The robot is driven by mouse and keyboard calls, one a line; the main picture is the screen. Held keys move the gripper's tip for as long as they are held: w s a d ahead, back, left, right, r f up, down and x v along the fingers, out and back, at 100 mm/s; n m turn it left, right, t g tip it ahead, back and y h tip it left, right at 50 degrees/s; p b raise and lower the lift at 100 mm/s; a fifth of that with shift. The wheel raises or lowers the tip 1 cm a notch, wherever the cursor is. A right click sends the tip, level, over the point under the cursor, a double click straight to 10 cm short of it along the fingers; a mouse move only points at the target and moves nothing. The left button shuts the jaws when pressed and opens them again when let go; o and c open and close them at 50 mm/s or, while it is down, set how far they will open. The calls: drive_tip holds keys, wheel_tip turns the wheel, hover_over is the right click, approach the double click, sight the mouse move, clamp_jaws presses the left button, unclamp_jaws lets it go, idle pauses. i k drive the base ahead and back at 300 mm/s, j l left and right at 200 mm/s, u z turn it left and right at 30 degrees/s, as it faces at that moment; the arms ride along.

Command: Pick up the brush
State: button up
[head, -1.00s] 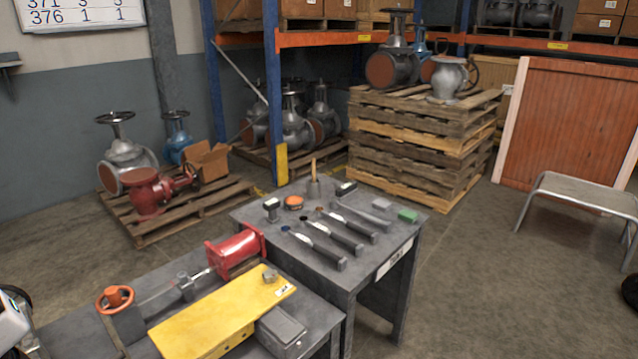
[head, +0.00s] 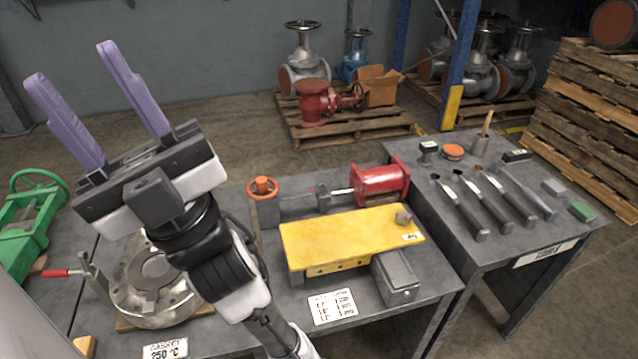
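What looks like the brush (head: 487,123) is a wooden handle standing upright in a small grey cup (head: 482,143), at the back of the grey table on the right. Its lower end is hidden inside the cup. My gripper (head: 72,62) is at the upper left of the head view, raised above the left bench and far from the brush. Its two purple fingers are spread wide apart, with nothing between them.
Several dark-handled tools (head: 468,212), an orange-topped tin (head: 453,152), small blocks and a green block (head: 583,211) lie around the cup. The nearer bench holds a yellow plate (head: 350,240), a red cylinder (head: 380,185) and a round metal flange (head: 150,280). Pallets (head: 585,130) stand behind.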

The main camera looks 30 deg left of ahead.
sight(488, 122)
drive_tip(key=i+l+u, duration=0.1)
drive_tip(key=u, duration=0.25)
drive_tip(key=i+l+u, duration=0.1)
drive_tip(key=l+u, duration=0.55)
drive_tip(key=i+l+u, duration=0.2)
drive_tip(key=l, duration=0.25)
drive_tip(key=l+u, duration=0.15)
drive_tip(key=l, duration=0.35)
drive_tip(key=l+u, duration=0.15)
drive_tip(key=l, duration=2.6)
